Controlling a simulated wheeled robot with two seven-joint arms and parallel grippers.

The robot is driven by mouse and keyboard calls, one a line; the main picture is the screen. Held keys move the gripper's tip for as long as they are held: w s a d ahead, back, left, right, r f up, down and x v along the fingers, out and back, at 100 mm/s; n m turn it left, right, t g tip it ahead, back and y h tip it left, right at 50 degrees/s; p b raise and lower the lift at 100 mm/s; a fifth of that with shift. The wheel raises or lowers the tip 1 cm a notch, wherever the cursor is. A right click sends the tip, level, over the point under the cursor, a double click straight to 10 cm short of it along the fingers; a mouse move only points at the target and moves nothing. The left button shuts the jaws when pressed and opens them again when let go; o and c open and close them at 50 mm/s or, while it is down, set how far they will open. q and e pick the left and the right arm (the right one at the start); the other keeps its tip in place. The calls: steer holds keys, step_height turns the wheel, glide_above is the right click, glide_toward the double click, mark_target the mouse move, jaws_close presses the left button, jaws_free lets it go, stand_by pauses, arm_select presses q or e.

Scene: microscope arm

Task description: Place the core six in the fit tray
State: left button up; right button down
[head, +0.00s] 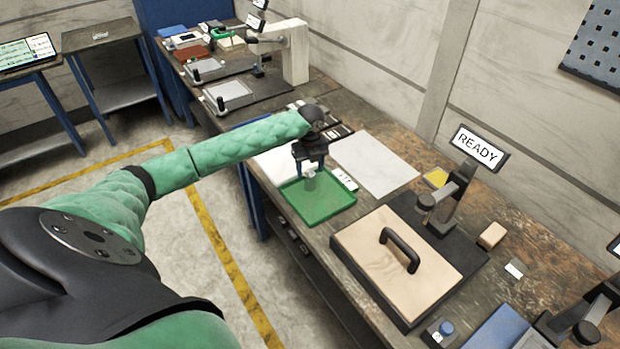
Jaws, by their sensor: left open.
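A green tray (322,200) lies flat on the workbench near its left edge. My left gripper (310,168) points down over the back part of this tray, with its fingers apart. A small white piece (309,171) shows at the fingertips; it may be the core six, but I cannot read a mark on it. I cannot tell whether the piece rests in the tray or touches the fingers. A small white label strip (344,179) with dark print lies at the tray's right side. My right gripper is out of view.
A wooden lid with a black handle (385,265) covers a dark fixture to the right of the tray. A stand (450,200) with a READY sign (479,148) is behind it. A white sheet (375,164) lies flat behind the tray. More equipment fills the far bench.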

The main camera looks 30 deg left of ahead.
mark_target(310, 174)
arm_select(q)
step_height(310, 174, up, 7)
steer(key=shift+f+b, duration=0.15)
steer(key=shift+b, duration=0.8)
steer(key=shift+r, duration=0.45)
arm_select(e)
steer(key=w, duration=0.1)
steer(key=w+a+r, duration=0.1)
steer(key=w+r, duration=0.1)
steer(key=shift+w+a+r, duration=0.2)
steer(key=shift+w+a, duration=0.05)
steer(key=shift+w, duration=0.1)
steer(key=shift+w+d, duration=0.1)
